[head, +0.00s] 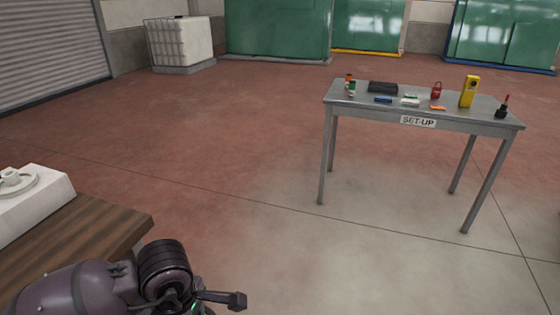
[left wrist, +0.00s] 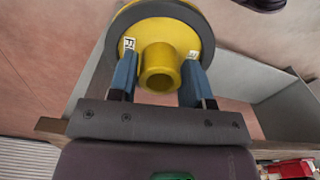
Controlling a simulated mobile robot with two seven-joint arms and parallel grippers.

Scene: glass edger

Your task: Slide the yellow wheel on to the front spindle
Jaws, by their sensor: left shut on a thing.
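The yellow wheel (left wrist: 160,38) fills the top middle of the left wrist view. It has a dark grey rim and a hollow yellow hub that points toward the camera. My left gripper (left wrist: 160,80) is shut on the hub, with one blue-padded finger on each side of it. In the head view my left arm comes in at the bottom left, and the wheel does not show there. I cannot make out the front spindle in either view. My right gripper is in neither view.
A wooden bench (head: 95,235) with a white box (head: 45,205) is at the left. A grey metal set-up table (head: 345,97) with several small items stands at the right. Grey panels (left wrist: 285,115) lie behind the wheel. A red object (left wrist: 292,168) is at the lower right. Open floor lies between bench and table.

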